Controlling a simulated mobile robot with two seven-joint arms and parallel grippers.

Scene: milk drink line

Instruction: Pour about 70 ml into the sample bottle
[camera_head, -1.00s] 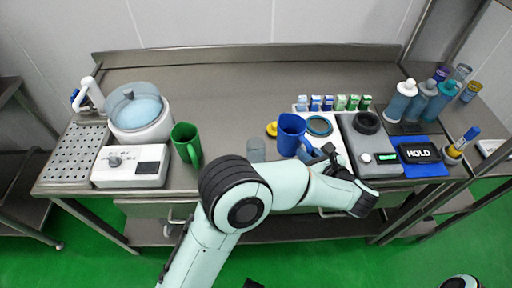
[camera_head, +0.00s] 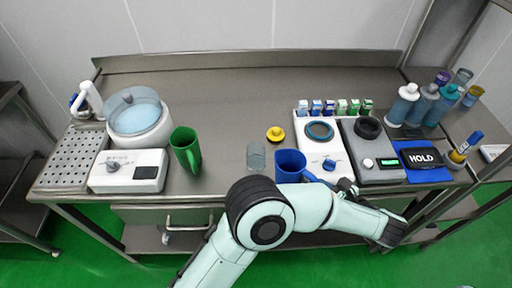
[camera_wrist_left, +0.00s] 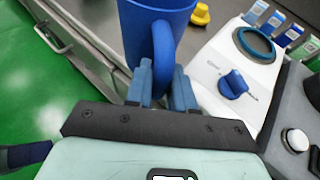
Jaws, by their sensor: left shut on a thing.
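A blue jug (camera_head: 290,164) is upright near the front edge of the bench. My left gripper (camera_wrist_left: 163,85) is shut on its handle (camera_wrist_left: 163,55), with a blue finger on each side in the left wrist view. In the head view the arm partly hides the jug's lower part and the gripper. A clear open container (camera_head: 256,156), apparently the sample bottle, stands just left of the jug, apart from it. Its fill level is too small to tell. A yellow cap (camera_head: 276,134) lies behind it. My right gripper is not in view.
A white device with a blue knob (camera_head: 329,165) and a grey device (camera_head: 377,172) stand to the right, with small cartons behind. A green jug (camera_head: 186,150) and a white-based bath (camera_head: 139,118) stand left. The bench's back middle is clear.

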